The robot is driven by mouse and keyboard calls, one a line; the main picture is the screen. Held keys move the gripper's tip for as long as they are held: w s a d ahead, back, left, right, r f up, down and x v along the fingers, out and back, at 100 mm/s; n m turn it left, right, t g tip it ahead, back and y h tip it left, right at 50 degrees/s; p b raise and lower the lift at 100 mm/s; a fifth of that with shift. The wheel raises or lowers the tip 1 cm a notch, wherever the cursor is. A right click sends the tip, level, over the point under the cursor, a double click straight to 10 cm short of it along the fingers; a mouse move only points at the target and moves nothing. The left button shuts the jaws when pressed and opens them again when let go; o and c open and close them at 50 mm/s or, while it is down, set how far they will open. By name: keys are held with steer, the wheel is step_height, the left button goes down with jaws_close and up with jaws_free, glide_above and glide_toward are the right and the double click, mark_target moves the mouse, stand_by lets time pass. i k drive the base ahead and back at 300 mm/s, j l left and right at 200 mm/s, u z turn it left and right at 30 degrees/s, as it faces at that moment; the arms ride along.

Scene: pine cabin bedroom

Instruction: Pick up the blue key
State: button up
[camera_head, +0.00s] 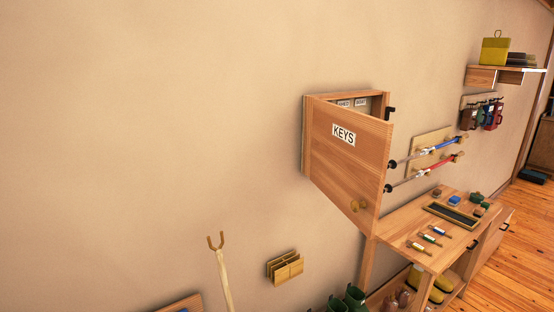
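A wooden key cabinet (340,165) labelled KEYS hangs on the beige wall. Its door stands partly open, with a round knob (358,206) near the lower edge. Inside, at the top, small labels (345,103) show, one seeming to read SHED; a dark hook-like part (391,109) sits at the right edge. The door hides most of the inside, and I cannot make out a blue key anywhere. My gripper is not in view.
A wooden bench (408,222) below right holds a dark tray (452,215) and small tools. Blue and red rods (430,172) hang on a wall rack. A forked stick (221,275) and a letter rack (285,268) are below left.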

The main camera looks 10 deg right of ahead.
mark_target(436, 230)
steer(key=z, duration=1.55)
steer(key=i+l+u, duration=0.1)
steer(key=u, duration=0.25)
steer(key=l, duration=0.1)
